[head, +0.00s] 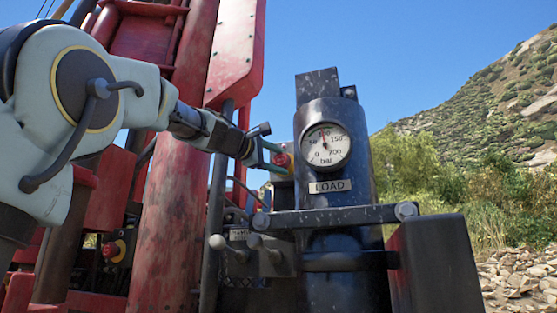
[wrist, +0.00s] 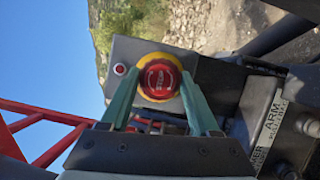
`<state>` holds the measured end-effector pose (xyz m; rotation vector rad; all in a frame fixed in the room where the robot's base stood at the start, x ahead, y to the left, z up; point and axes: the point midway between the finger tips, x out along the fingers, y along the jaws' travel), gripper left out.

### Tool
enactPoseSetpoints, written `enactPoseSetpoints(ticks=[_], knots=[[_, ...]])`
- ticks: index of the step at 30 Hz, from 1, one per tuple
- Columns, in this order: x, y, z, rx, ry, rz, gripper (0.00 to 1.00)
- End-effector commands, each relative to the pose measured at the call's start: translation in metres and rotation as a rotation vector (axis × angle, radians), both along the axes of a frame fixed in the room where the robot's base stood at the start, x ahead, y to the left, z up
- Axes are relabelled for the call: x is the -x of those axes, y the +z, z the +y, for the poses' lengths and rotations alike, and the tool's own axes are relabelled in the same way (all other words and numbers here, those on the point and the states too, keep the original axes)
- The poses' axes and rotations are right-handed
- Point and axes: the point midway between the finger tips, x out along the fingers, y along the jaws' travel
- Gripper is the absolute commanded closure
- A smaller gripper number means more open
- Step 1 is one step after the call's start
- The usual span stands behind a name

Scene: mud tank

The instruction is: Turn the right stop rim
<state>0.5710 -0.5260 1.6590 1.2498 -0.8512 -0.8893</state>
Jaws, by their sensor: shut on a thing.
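The right stop button is a red cap (wrist: 160,80) with white arrow marks in a yellow rim (wrist: 154,57), on a grey box (wrist: 205,70). In the head view the red cap (head: 282,160) is small, beside the black cylinder. My gripper (wrist: 159,88) has its two green fingers on opposite sides of the rim, shut on it. In the head view my gripper (head: 279,158) reaches the button from the left. The fingers hide the rim's sides. A second stop button (head: 110,250), red on yellow, sits at the lower left, away from my gripper.
A black cylinder (head: 338,240) with a round gauge (head: 326,146) and a LOAD plate (head: 330,186) stands right of my gripper. Levers (head: 218,242) stick out below. A red mast (head: 172,220) stands behind my arm. A small red light (wrist: 119,69) is on the box.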

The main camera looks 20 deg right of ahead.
Motion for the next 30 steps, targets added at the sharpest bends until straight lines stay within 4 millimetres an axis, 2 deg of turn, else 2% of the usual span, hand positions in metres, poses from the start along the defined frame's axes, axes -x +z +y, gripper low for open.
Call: enactPoseSetpoints(ticks=[21,22,27,30], knots=[[0.0,0.0003,-0.0006,-0.058,-0.001,-0.055,0.93],[0.0001,0.0003,-0.0006,-0.059,-0.001,-0.055,0.34],[0.0001,0.0003,-0.0005,-0.058,-0.001,-0.054,0.15],[0.0,0.0003,-0.0003,-0.058,-0.001,-0.054,0.07]])
